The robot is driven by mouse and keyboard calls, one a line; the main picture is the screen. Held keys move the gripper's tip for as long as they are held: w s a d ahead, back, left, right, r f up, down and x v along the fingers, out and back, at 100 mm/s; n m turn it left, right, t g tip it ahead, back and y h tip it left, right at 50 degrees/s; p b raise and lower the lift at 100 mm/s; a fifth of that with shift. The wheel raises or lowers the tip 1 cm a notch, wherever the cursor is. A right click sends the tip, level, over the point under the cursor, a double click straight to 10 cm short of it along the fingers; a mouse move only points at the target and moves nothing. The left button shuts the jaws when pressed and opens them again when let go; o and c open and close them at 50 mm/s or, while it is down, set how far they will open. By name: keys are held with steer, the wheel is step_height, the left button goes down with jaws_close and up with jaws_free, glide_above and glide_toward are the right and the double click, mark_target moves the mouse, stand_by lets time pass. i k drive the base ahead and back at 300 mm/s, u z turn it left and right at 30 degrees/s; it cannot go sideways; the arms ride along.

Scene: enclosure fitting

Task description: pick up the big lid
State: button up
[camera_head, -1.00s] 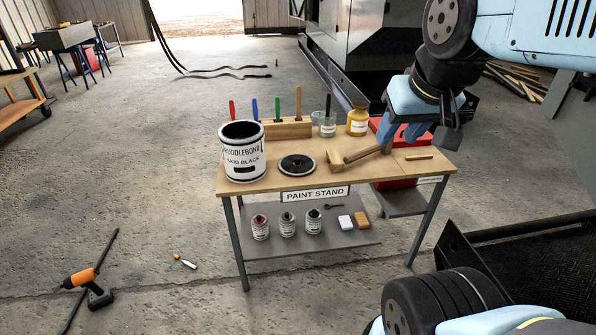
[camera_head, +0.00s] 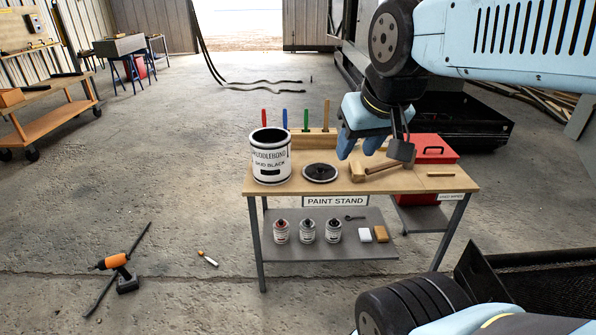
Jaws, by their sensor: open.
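The big lid (camera_head: 321,172), a round black disc with a pale rim, lies flat on the wooden top of the paint stand (camera_head: 300,183). It is just right of the big open can labelled SKID BLACK (camera_head: 271,157). My gripper (camera_head: 358,150) is open and points down above the stand, to the right of the lid and apart from it. It looks empty, and its height over the top is hard to judge. It hides the jars at the back of the stand.
A wooden mallet (camera_head: 358,173) lies right of the lid, below my gripper. A rack with upright coloured handles (camera_head: 313,144) stands behind the lid. Small cans (camera_head: 306,231) stand on the lower shelf.

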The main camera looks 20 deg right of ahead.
mark_target(318, 173)
steer(key=u, duration=0.1)
steer(key=i, duration=1)
steer(key=z, duration=0.05)
